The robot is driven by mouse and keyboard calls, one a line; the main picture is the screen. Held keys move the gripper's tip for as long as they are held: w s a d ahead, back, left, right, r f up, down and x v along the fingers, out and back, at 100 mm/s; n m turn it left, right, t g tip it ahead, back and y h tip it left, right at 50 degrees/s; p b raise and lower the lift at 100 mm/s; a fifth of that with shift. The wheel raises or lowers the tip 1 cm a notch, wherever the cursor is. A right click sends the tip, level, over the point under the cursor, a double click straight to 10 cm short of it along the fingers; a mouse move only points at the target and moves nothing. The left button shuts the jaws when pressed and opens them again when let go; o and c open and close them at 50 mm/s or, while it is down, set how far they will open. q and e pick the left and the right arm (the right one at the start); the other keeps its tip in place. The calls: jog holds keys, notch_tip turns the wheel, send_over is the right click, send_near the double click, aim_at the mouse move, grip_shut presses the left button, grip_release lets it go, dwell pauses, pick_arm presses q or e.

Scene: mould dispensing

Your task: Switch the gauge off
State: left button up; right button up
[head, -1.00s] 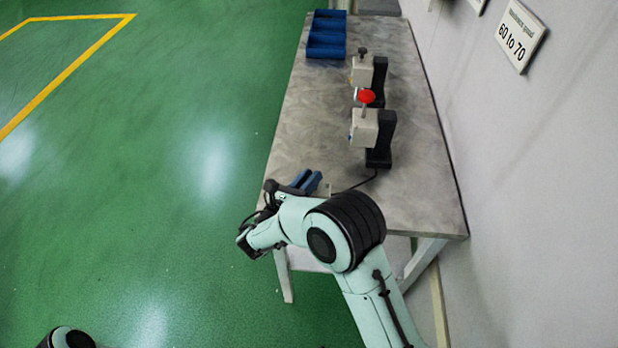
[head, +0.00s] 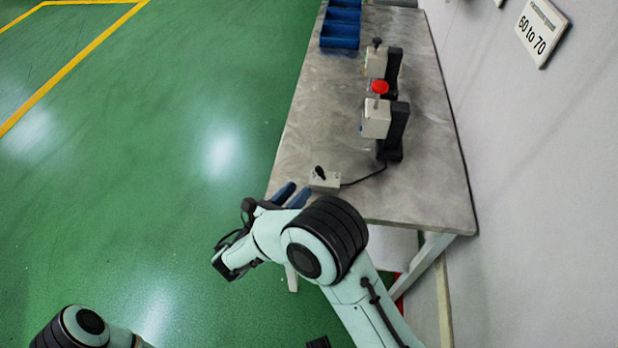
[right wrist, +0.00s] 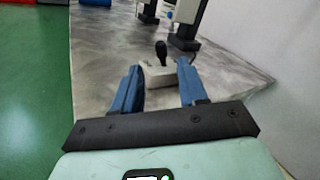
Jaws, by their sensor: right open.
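Two gauge-like devices stand on the grey table. The nearer one (head: 377,118) has a pale box head with a red knob on top and a black stand. The farther one (head: 376,63) has a dark knob. A small pale switch box (head: 325,180) with a black lever lies near the table's near left part, and a cable runs from it to the nearer stand. My right gripper (head: 293,195) is open and empty, just short of the switch box. In the right wrist view the switch box (right wrist: 158,75) shows between and beyond the blue fingers (right wrist: 157,82). My left gripper is out of view.
Blue bins (head: 340,30) stand at the table's far left. A wall with a "60 to 70" sign (head: 541,33) runs along the right. The table top (head: 310,125) is bare left of the devices.

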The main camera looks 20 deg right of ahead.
jog(key=v, duration=0.4)
dwell(0.6)
